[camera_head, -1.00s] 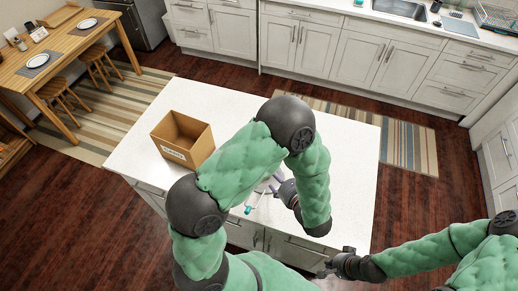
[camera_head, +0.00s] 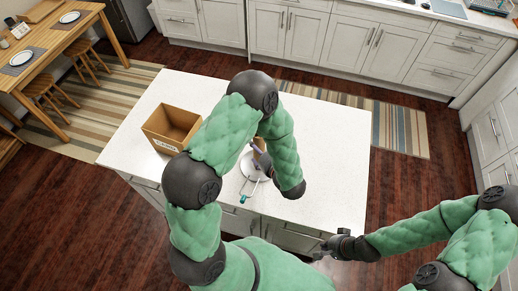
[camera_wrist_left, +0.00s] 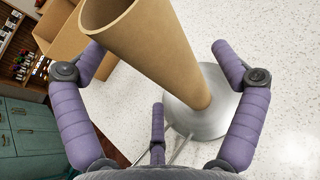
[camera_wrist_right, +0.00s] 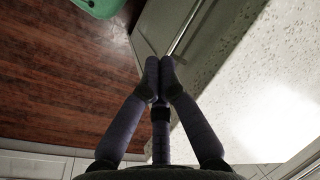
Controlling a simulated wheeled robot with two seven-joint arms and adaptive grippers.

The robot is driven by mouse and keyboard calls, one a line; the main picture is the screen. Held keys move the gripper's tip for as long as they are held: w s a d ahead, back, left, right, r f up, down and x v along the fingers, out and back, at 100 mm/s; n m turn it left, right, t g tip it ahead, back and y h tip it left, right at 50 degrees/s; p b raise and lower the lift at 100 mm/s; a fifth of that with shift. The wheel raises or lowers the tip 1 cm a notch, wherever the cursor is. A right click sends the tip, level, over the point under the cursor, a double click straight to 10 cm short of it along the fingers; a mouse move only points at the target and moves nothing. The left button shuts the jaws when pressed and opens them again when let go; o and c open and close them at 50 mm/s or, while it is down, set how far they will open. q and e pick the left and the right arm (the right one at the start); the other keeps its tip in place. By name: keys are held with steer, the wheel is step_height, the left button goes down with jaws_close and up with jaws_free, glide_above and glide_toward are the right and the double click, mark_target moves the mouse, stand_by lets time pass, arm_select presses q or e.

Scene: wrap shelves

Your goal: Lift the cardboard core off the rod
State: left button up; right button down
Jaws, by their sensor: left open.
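The tan cardboard core (camera_wrist_left: 165,50) is a hollow tube standing over a round grey metal base (camera_wrist_left: 205,118) in the left wrist view. Its open top faces the camera; the rod is hidden within it. In the head view the core (camera_head: 260,146) shows only in part behind my left forearm. My left gripper (camera_wrist_left: 158,50) is open, with its purple fingers spread on either side of the core, apart from it. My right gripper (camera_head: 325,247) is empty beside the counter's front right corner, and its fingers are together in the right wrist view (camera_wrist_right: 159,68).
An open cardboard box (camera_head: 158,145) stands on the left of the white island counter (camera_head: 335,150). A thin wire arm with a teal tip (camera_head: 243,198) reaches from the base toward the front edge. The counter's right side is clear.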

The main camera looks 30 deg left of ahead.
arm_select(q)
steer(key=shift+x, duration=0.95)
steer(key=c, duration=0.9)
steer(key=shift+r, duration=0.15)
